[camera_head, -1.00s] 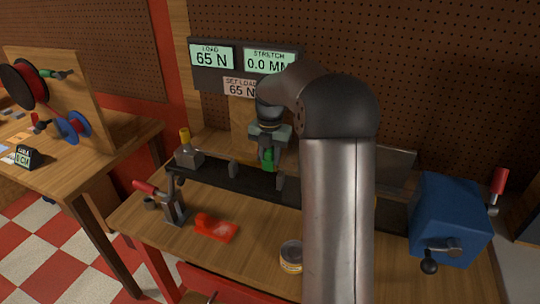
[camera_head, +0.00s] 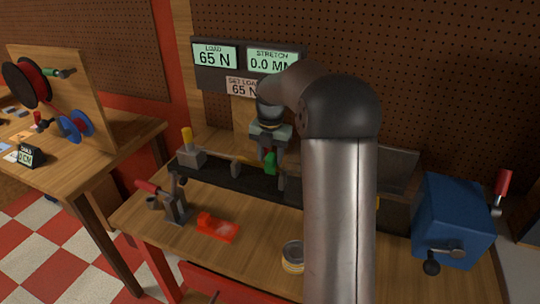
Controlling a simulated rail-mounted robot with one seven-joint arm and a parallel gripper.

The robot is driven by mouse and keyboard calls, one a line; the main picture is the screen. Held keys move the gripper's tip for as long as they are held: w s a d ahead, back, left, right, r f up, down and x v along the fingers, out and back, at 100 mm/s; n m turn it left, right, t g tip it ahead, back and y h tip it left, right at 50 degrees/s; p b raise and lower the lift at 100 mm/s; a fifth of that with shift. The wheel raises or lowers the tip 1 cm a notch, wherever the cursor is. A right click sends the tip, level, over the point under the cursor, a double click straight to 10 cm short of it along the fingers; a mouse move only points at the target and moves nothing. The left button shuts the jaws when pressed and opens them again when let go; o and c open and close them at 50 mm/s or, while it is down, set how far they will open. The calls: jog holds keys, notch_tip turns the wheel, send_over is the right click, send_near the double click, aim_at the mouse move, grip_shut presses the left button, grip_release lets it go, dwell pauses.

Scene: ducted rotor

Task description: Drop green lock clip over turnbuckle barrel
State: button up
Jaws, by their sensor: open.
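The green lock clip (camera_head: 270,162) is at the black rail, just below my gripper (camera_head: 270,148). My gripper points down over the rail, and its jaws are open. The clip looks close to or between the fingertips; I cannot tell if they touch it. The turnbuckle barrel is not clear in this view; the clip, my gripper and the rail's dark brackets hide that spot, so I cannot tell how the clip sits on it.
The black rail (camera_head: 220,177) has a grey block (camera_head: 191,158) at its left end. A red-handled clamp (camera_head: 174,200), a red part (camera_head: 217,227) and a tin (camera_head: 293,256) stand in front. A blue box (camera_head: 450,222) with a crank is at right. Displays (camera_head: 245,58) are behind.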

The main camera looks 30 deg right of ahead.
aim_at(271, 154)
jog(key=shift+s+d+f+g, duration=0.15)
jog(key=shift+s+f, duration=0.1)
jog(key=shift+f, duration=0.25)
jog(key=shift+s+d+f+g, duration=0.15)
jog(key=shift+s+f, duration=0.1)
jog(key=shift+f, duration=0.2)
jog(key=shift+r, duration=0.35)
notch_tip(271, 154, up, 19)
jog(key=shift+w+a+f, duration=0.15)
jog(key=shift+w+a, duration=0.05)
jog(key=shift+a, duration=0.2)
jog(key=s+a+f+m, duration=0.5)
jog(key=s+m, duration=0.3)
jog(key=s, duration=0.2)
jog(key=s+a+f+m, duration=0.5)
jog(key=s+f+m, duration=0.3)
jog(key=s+m, duration=0.1)
jog(key=s+a+f+m, duration=0.6)
jog(key=s+m, duration=0.3)
jog(key=s, duration=0.2)
jog(key=shift+f, duration=0.35)
jog(key=shift+a, duration=0.1)
jog(key=shift+c, duration=0.2)
